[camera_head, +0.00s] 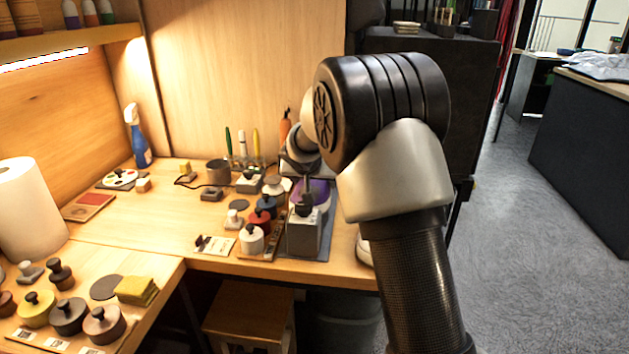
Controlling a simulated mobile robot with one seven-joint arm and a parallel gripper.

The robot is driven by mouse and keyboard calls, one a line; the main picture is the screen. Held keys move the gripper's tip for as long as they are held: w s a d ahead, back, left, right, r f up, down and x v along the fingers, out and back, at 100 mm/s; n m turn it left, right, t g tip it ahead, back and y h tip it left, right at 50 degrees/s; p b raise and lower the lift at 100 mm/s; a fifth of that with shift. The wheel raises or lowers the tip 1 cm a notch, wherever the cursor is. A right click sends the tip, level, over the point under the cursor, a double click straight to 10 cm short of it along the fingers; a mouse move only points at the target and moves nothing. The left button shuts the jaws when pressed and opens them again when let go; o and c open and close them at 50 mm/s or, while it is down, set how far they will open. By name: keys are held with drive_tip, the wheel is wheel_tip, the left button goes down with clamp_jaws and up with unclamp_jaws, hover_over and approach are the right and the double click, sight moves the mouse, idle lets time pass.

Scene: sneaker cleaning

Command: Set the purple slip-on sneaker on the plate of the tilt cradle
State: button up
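The purple slip-on sneaker (316,188) shows only as a purple patch, just above and behind a grey box-shaped stand. The stand, which looks like the tilt cradle (303,235), is on a dark mat at the bench's right front. Its plate cannot be made out. My arm reaches over from the right, and its wrist end comes down by the purple patch.
Several knobbed pots (261,217) stand close left of the stand. A white rounded object (363,248) shows partly behind my arm. A blue spray bottle (138,137), paper towel roll (28,212) and yellow sponges (137,289) are further left. The bench's middle left is fairly clear.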

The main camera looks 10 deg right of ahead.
idle(0.4)
drive_tip(key=o, duration=1.4)
drive_tip(key=shift+c, duration=0.2)
drive_tip(key=shift+r+p, duration=3)
drive_tip(key=shift+r, duration=1.5)
